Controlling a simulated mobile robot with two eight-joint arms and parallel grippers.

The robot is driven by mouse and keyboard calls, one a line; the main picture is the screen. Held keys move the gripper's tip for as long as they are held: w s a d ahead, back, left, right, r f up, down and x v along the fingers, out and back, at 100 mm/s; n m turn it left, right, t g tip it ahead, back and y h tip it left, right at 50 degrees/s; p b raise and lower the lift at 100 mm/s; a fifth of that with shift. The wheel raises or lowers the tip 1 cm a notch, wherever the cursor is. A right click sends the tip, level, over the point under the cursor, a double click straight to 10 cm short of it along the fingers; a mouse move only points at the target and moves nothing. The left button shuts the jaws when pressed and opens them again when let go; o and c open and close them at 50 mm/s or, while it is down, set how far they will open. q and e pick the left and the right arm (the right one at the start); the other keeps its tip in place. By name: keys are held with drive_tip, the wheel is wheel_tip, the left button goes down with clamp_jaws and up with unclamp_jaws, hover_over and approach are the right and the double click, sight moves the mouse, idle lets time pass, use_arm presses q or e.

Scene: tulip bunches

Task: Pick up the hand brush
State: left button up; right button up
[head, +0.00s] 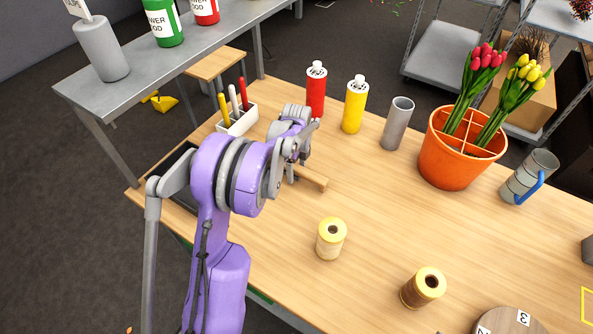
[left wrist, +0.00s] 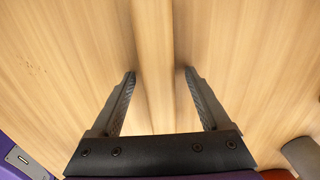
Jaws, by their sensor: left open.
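The hand brush's wooden handle (head: 313,180) lies on the wooden table in the head view, sticking out to the right from under my left gripper. The rest of the brush is hidden behind my arm and gripper. My left gripper (head: 291,172) points down over the handle. In the left wrist view the gripper (left wrist: 160,90) is open, its two dark fingers on either side of the pale wooden handle (left wrist: 154,60). Gaps show between the handle and both fingers. My right gripper is not in view.
A white holder (head: 238,122) with coloured markers stands just behind my left gripper. A red bottle (head: 316,92), a yellow bottle (head: 354,106) and a grey cylinder (head: 396,125) stand farther right. A thread spool (head: 331,240) stands in front. The table middle is clear.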

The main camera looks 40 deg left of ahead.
sight(296, 167)
use_arm(q)
clamp_jaws()
idle(0.4)
drive_tip(key=shift+r, duration=0.1)
wheel_tip(296, 167, up, 10)
drive_tip(key=shift+f, duration=0.1)
idle(0.4)
